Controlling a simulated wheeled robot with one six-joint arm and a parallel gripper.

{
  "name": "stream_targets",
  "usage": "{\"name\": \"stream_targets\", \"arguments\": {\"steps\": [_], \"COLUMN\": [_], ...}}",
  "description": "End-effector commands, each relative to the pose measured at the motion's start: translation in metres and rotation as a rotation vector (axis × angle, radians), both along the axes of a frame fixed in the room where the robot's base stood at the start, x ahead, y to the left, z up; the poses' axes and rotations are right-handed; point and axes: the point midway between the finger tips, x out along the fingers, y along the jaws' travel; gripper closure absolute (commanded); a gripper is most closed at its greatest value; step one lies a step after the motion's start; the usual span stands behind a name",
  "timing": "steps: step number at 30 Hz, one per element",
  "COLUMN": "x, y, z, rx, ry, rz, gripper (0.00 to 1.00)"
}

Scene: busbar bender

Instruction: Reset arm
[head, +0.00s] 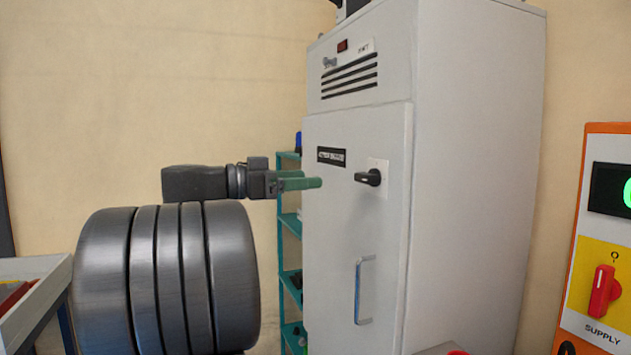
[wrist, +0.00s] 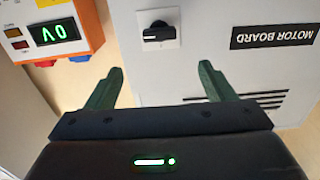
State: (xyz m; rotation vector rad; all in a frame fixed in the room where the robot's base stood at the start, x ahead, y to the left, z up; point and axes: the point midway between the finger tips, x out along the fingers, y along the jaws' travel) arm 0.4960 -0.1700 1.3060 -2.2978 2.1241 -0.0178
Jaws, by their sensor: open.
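My gripper (head: 300,184) is in the head view, held level in front of the grey cabinet's door, with its green fingers pointing right toward a black rotary switch (head: 369,178). In the wrist view my gripper (wrist: 160,88) has its two green fingers spread apart with nothing between them. The black switch (wrist: 158,33) shows beyond the fingertips, between them in the picture and apart from them. My dark arm links fill the lower left of the head view.
The grey cabinet (head: 470,170) has a door handle (head: 359,290) and a black label (wrist: 274,32). An orange supply panel (head: 594,240) with a red knob (head: 603,291) stands at the right. A teal shelf (head: 289,235) stands behind my arm. A tray (head: 45,290) is at the lower left.

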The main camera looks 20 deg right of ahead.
Motion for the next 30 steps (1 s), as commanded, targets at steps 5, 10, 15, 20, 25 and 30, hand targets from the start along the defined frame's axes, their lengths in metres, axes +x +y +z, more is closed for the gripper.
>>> {"name": "stream_targets", "arguments": {"steps": [5,10,15,20,25,30], "x": [-0.001,-0.001,-0.001,0.000,0.002,0.004], "y": [0.005,0.005,0.002,-0.013,-0.041,-0.070], "z": [0.000,0.000,0.000,0.001,0.001,0.001], "rx": [0.000,0.000,0.000,0.000,0.000,0.000], "ry": [0.000,0.000,0.000,0.001,0.002,0.002], "rz": [-0.001,-0.001,-0.002,-0.004,-0.006,-0.006], "gripper": [0.24,0.24,0.24,0.24,0.24,0.24]}}
